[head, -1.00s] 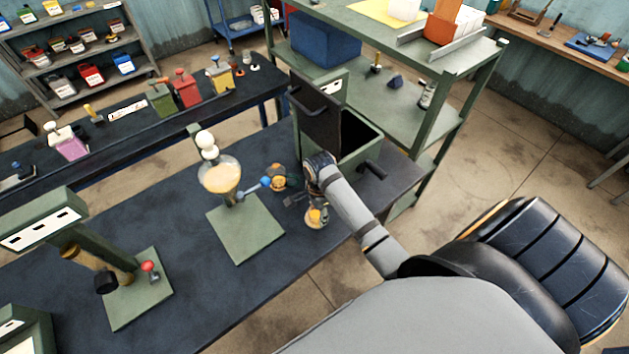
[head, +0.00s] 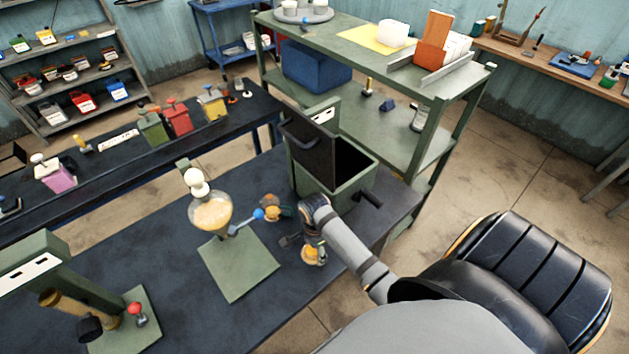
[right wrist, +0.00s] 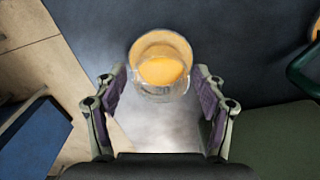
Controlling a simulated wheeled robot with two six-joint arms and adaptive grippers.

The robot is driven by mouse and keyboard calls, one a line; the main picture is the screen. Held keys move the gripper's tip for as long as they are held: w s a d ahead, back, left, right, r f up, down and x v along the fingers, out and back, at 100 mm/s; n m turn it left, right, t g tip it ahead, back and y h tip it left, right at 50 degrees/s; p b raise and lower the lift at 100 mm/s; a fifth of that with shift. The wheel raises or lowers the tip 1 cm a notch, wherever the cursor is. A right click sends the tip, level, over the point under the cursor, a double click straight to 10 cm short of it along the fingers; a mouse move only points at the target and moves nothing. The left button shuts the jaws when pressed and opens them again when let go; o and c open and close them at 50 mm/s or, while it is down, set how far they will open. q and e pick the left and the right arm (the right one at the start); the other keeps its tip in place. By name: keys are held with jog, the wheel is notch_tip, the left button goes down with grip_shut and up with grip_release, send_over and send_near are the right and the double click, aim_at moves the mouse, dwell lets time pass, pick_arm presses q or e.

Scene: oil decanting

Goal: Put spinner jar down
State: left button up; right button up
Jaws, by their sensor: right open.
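The spinner jar (head: 314,255), a small clear jar with orange-yellow contents, stands on the dark bench near its edge, just below my right gripper (head: 297,240). In the right wrist view the jar (right wrist: 162,72) appears between and just beyond the spread fingertips of my right gripper (right wrist: 158,88). The fingers show a gap on both sides of it. The arm partly covers the gripper in the head view. My left gripper is not in view.
A green box with a raised dark lid (head: 308,148) stands behind my right gripper. A round flask of pale liquid (head: 211,212) stands over a green base plate (head: 238,268) to the left. An orange-brown object (head: 272,207) sits near its blue-knobbed lever (head: 257,214).

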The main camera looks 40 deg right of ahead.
jog(key=shift+r, duration=0.35)
notch_tip(320, 180, up, 6)
jog(key=shift+a+f+b, duration=0.1)
jog(key=shift+b, duration=0.75)
notch_tip(320, 180, up, 5)
send_over(314, 253)
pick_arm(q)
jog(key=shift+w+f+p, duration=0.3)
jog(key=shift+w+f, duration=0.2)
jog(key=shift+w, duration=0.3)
pick_arm(e)
jog(key=shift+s+r, duration=0.1)
jog(key=shift+r, duration=0.25)
jog(key=shift+f, duration=0.1)
